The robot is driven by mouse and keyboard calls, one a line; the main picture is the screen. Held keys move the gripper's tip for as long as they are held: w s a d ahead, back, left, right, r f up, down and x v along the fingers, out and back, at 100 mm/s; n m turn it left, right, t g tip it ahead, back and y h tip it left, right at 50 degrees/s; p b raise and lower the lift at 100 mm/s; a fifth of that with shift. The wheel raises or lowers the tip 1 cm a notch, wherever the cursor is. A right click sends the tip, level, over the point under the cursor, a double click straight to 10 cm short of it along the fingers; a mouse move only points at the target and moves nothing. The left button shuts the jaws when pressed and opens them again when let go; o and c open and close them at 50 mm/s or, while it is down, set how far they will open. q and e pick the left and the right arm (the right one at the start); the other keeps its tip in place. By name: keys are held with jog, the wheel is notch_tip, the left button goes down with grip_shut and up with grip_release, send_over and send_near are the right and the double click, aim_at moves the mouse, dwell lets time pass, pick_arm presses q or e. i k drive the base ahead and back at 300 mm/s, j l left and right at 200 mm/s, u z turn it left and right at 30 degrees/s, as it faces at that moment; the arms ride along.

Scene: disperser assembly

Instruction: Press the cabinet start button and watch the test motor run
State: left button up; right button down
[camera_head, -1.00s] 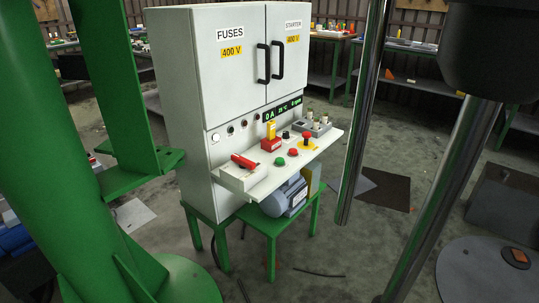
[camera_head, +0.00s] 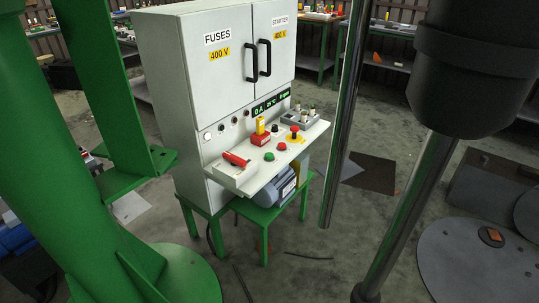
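The grey cabinet (camera_head: 195,80) stands on a green stand in the middle of the view, with its FUSES and STARTER doors shut. Its front shelf (camera_head: 262,180) carries a green button (camera_head: 268,156), a red button (camera_head: 281,146), and a red mushroom button on a yellow base (camera_head: 294,134). I cannot tell whether any button is pressed. A small dark display with green figures (camera_head: 271,104) is lit and seems to read 0 A. The blue-grey motor (camera_head: 275,190) sits under the shelf; no turning can be seen. Neither gripper is in view.
A large green column with a round base (camera_head: 170,270) stands at the left front. Shiny vertical shafts (camera_head: 345,100) and a black housing (camera_head: 470,75) stand at the right. Benches with small parts line the back. Dark sheets (camera_head: 370,172) lie on the floor.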

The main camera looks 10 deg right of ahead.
aim_at(268, 156)
jog(key=z, duration=1.05)
jog(key=i+l+z, duration=0.1)
jog(key=l, duration=0.2)
jog(key=l+z, duration=0.1)
jog(key=l, duration=0.2)
jog(key=i+l+z, duration=0.1)
jog(key=i+l, duration=0.7)
jog(key=i+l+z, duration=0.1)
jog(key=i+l, duration=0.6)
jog(key=i+j+u, duration=0.1)
jog(key=i+u, duration=0.2)
jog(key=u, duration=0.15)
jog(key=i+u, duration=0.6)
jog(key=u, duration=0.25)
jog(key=i+l+u, duration=0.25)
jog(key=u, duration=0.15)
jog(key=i+j+u, duration=0.15)
jog(key=i+u, duration=0.6)
jog(key=u, duration=0.2)
jog(key=i+l+u, duration=0.1)
jog(key=i+u, duration=0.35)
jog(key=i+l+u, duration=0.2)
jog(key=u, duration=0.25)
jog(key=i+l, duration=0.05)
jog(key=i, duration=0.05)
